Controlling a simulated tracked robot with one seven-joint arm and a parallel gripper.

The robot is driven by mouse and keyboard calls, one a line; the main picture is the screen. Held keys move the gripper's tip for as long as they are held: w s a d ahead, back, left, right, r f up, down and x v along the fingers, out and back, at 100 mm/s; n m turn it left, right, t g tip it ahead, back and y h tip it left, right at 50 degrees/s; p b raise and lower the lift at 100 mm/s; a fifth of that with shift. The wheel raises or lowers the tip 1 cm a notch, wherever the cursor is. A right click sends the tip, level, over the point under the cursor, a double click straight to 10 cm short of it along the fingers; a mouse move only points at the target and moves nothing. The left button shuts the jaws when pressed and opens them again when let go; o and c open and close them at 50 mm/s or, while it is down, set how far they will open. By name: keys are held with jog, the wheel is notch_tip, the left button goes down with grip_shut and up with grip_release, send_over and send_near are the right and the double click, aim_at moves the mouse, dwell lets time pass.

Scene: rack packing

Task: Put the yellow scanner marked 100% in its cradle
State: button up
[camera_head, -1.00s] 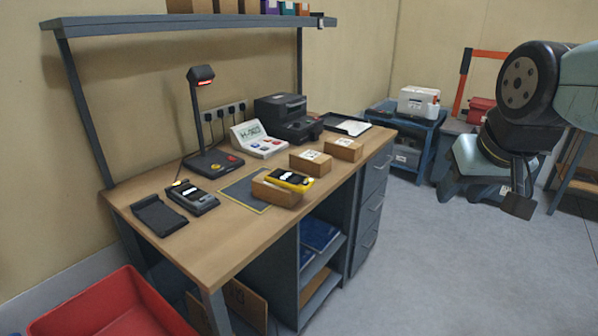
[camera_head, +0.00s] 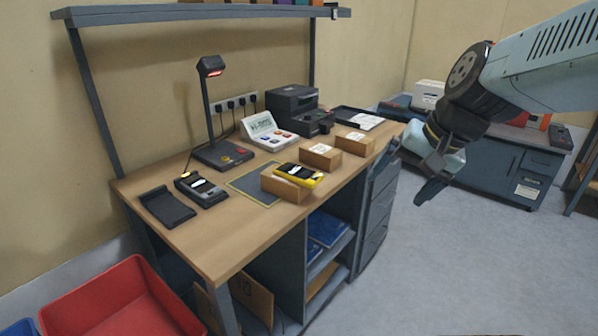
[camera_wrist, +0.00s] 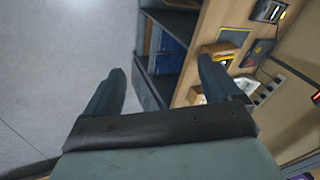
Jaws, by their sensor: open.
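The yellow scanner (camera_head: 298,175) lies on a small brown box on the bench, at the edge of a dark mat; its marking is too small to read. It also shows small in the wrist view (camera_wrist: 222,58). An empty-looking black cradle (camera_head: 167,207) sits at the bench's left end. Beside it, a grey scanner (camera_head: 201,191) rests in or on a dark base. My gripper (camera_head: 432,188) is open and empty, in the air right of the bench, well apart from the yellow scanner. In the wrist view its fingers (camera_wrist: 162,85) are spread with nothing between them.
The bench (camera_head: 225,245) also holds a lamp (camera_head: 222,157), a white keypad device (camera_head: 268,132), a black printer (camera_head: 297,110) and small boxes (camera_head: 320,156). A shelf (camera_head: 200,12) hangs above. A red bin (camera_head: 125,300) stands at front left. The floor right of the bench is clear.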

jog(key=shift+o, duration=0.8)
jog(key=w+a+f+m+g+y, duration=0.1)
jog(key=w+a+f+m+y, duration=0.1)
jog(key=w+a+m+y, duration=0.1)
jog(key=shift+w+a+f+m, duration=0.25)
jog(key=shift+w+a+m, duration=0.45)
jog(key=shift+w+a, duration=0.35)
jog(key=m+t+y, duration=0.5)
jog(key=m, duration=1.2)
send_near(300, 172)
jog(key=x, duration=0.3)
jog(key=shift+s+a+f, duration=0.15)
jog(key=shift+a, duration=0.2)
jog(key=shift+w+x, duration=0.25)
jog(key=shift+x, duration=2.6)
jog(key=shift+d, duration=0.15)
jog(key=shift+c, duration=0.3)
jog(key=c, duration=1.1)
jog(key=shift+c, duration=0.2)
